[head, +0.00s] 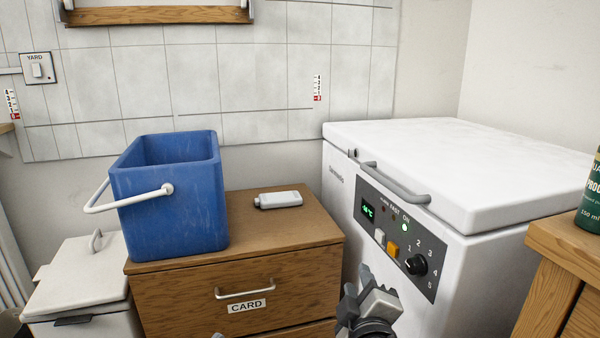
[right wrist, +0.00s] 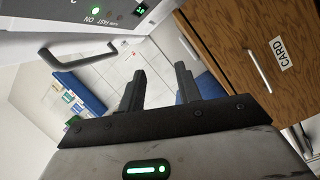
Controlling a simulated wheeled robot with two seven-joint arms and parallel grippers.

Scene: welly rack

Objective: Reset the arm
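My right gripper (head: 368,300) shows at the bottom of the head view, in front of the gap between the wooden drawer cabinet (head: 240,268) and the white chest freezer (head: 450,180). In the right wrist view my right gripper (right wrist: 158,82) has its two dark fingers apart, with nothing between them. The freezer's grey handle (right wrist: 78,53) is at the upper left there, and the cabinet's drawer front (right wrist: 235,40) is at the right. Both look apart from the fingers.
A blue bucket (head: 170,210) with a white handle and a small pale bottle (head: 280,200) stand and lie on the cabinet. A white lidded bin (head: 80,280) is at the left. A wooden unit (head: 560,260) with a green container (head: 590,205) is at the right edge.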

